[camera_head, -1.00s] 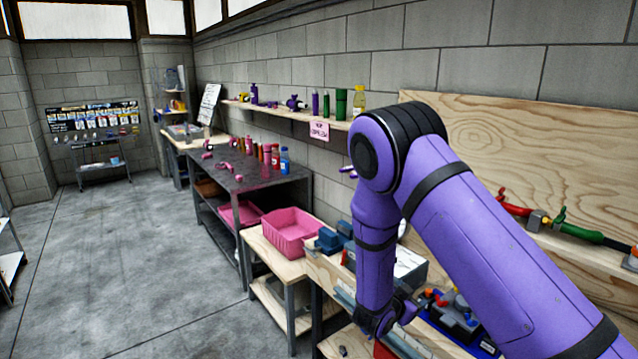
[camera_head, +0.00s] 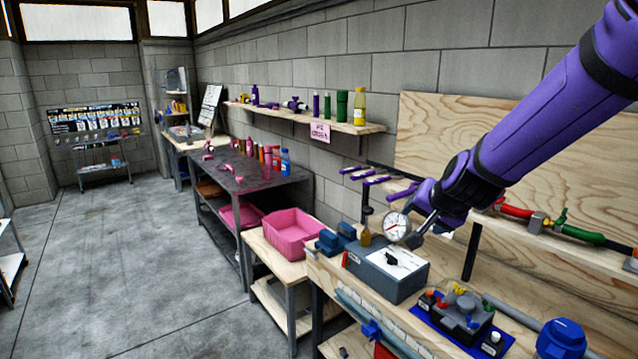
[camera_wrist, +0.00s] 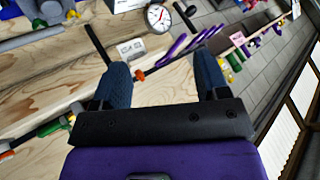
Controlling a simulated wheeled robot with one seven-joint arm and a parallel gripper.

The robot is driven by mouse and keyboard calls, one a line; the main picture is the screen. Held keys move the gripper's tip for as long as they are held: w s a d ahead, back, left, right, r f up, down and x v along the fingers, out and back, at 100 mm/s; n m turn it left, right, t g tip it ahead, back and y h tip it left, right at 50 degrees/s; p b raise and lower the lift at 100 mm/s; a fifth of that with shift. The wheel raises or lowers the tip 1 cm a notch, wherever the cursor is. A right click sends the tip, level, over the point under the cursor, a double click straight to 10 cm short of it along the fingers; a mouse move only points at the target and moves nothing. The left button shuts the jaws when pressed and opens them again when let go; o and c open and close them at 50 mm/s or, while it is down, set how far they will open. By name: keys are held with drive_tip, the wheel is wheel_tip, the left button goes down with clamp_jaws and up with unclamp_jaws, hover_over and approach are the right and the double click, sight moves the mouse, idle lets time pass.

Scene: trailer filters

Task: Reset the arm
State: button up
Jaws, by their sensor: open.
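My gripper (camera_head: 424,232) is at the end of my purple arm, which reaches in from the upper right in the head view. It hangs in front of the wall, above the workbench, close to a round dial gauge (camera_head: 397,226) in the picture. In the wrist view my gripper (camera_wrist: 162,64) shows two dark blue fingers spread apart with nothing between them. The gauge also shows in the wrist view (camera_wrist: 158,17), beyond the fingers.
A grey box (camera_head: 386,272) and a blue tray (camera_head: 462,328) with a valve assembly stand on the workbench below. A pink bin (camera_head: 293,236) is to the left. A wall shelf (camera_head: 310,118) holds bottles. Red and green hose fittings (camera_head: 585,234) lie along the right ledge.

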drive_tip(key=s+d+r+n+g, duration=0.1)
drive_tip(key=s+d+r+n, duration=0.1)
drive_tip(key=s, duration=0.8)
drive_tip(key=s+d+r+n+g, duration=0.1)
drive_tip(key=s+d+r+n, duration=0.1)
drive_tip(key=s, duration=0.8)
drive_tip(key=s+d+r+n+g+h, duration=0.1)
drive_tip(key=s+d+r, duration=0.3)
drive_tip(key=s, duration=0.5)
drive_tip(key=shift+s+d+r+n+g, duration=0.25)
drive_tip(key=shift+s+r+n+g, duration=0.2)
drive_tip(key=shift+r, duration=0.45)
